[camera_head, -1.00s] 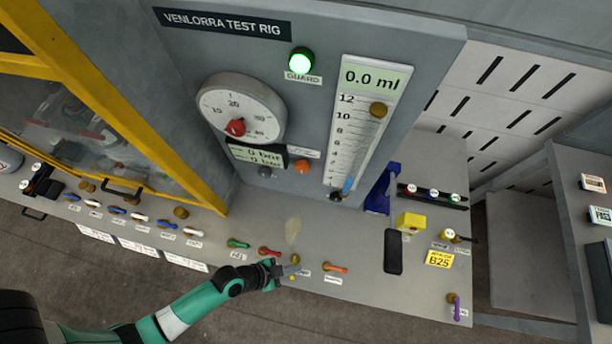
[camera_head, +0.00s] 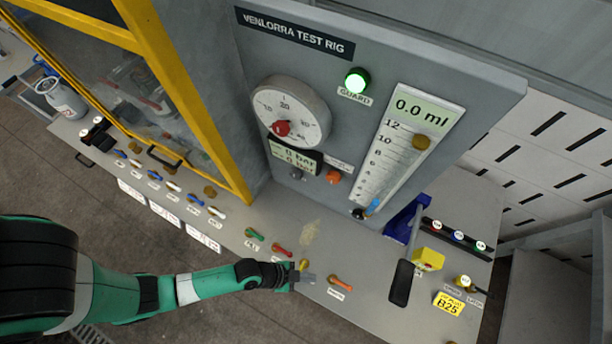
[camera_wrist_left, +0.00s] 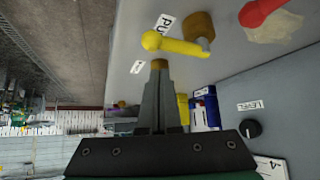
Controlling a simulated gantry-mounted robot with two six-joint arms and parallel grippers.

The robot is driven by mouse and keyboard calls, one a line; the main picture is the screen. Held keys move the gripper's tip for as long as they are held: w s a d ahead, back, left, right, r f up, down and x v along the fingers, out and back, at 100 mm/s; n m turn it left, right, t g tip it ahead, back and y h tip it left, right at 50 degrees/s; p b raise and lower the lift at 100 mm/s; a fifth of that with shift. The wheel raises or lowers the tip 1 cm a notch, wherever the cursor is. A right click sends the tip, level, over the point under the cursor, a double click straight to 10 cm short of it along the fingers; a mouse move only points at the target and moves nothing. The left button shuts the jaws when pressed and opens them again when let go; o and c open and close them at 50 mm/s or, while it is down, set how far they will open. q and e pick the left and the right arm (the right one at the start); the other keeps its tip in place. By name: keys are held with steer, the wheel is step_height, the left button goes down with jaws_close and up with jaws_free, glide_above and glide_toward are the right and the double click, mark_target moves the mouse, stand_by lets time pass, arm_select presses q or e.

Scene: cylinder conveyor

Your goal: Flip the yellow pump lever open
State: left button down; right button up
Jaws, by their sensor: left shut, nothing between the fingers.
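The yellow pump lever (camera_wrist_left: 172,45) is large in the left wrist view, joined to a brass valve body (camera_wrist_left: 199,27). Its handle reaches left across the picture, beside a label starting "PU". In the head view only a small part of the yellow lever (camera_head: 304,264) shows, at the tip of my left gripper (camera_head: 305,278). The gripper is shut and empty. In the left wrist view its closed fingers (camera_wrist_left: 159,72) point at the lever's handle, just below it; I cannot tell whether they touch. My right gripper is not in view.
A red lever (camera_head: 282,251) and a green lever (camera_head: 255,234) lie left of the yellow one, an orange lever (camera_head: 341,283) right. The rig panel (camera_head: 250,90) rises behind.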

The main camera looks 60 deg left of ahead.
arm_select(q)
steer(key=shift+w+d+r, duration=0.1)
steer(key=shift+w+r, duration=0.05)
steer(key=shift+r, duration=0.35)
steer(key=s+a+r, duration=0.3)
steer(key=a+r, duration=0.2)
steer(key=r, duration=0.1)
steer(key=shift+s+a+r+p, duration=0.15)
steer(key=shift+a+r+p, duration=0.15)
steer(key=shift+p, duration=0.1)
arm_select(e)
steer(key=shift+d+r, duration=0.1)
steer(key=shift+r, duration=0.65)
